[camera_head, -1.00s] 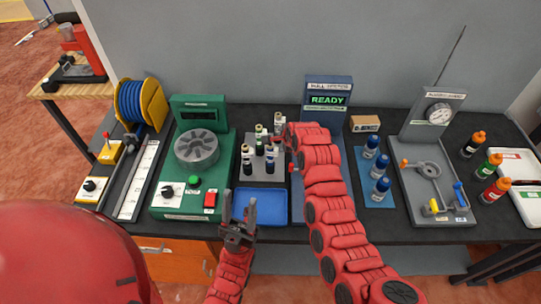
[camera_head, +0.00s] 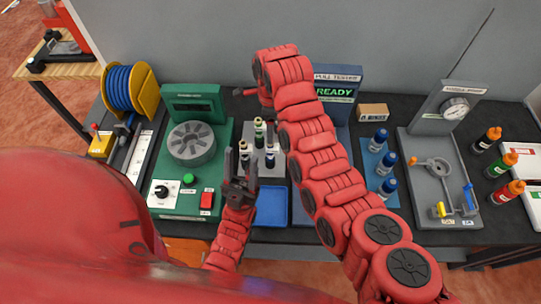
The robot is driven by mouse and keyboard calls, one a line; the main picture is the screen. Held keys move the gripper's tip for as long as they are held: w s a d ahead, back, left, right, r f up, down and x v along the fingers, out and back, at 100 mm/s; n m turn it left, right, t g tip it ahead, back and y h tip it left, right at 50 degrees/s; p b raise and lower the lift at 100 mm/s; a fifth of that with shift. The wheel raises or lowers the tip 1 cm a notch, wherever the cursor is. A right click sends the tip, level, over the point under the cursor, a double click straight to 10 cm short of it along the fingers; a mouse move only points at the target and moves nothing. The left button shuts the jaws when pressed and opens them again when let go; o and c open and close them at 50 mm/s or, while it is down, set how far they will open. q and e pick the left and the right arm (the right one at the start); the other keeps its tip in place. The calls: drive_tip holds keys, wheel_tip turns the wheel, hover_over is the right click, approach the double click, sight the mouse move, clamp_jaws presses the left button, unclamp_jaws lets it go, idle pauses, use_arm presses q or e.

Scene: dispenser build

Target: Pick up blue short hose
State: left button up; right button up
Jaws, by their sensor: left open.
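I cannot make out a separate short blue hose for certain. Blue hose is wound on a yellow reel (camera_head: 149,92) at the left of the bench. My left gripper (camera_head: 240,160) is open and empty, fingers pointing away from me, just in front of the grey rack of small bottles (camera_head: 270,163) and left of the blue tray (camera_head: 271,206). My right arm crosses the middle of the bench and bends at the back. Its gripper end (camera_head: 244,92) shows only as a small dark part near the green machine, and its jaws are not clear.
A green machine (camera_head: 222,135) with a round rotor stands left of the rack. A pull tester (camera_head: 337,75) stands behind my right arm.

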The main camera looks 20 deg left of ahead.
sight(271, 151)
drive_tip(key=f+b, duration=0.1)
drive_tip(key=f, duration=0.1)
drive_tip(key=f+b, duration=0.2)
drive_tip(key=f, duration=0.1)
drive_tip(key=f+b, duration=0.2)
drive_tip(key=f, duration=0.1)
drive_tip(key=shift+w+a+f, duration=0.1)
drive_tip(key=shift+w, duration=0.25)
drive_tip(key=shift+f+b, duration=0.35)
drive_tip(key=shift+b, duration=0.25)
drive_tip(key=shift+s+f, duration=0.15)
drive_tip(key=f+p, duration=0.1)
drive_tip(key=f, duration=0.1)
drive_tip(key=f+p, duration=0.1)
drive_tip(key=shift+w+f, duration=0.2)
drive_tip(key=shift+f, duration=0.2)
drive_tip(key=shift+f+p, duration=0.35)
drive_tip(key=shift+f, duration=0.2)
drive_tip(key=shift+a+f, duration=0.1)
drive_tip(key=shift+f, duration=0.05)
clamp_jaws()
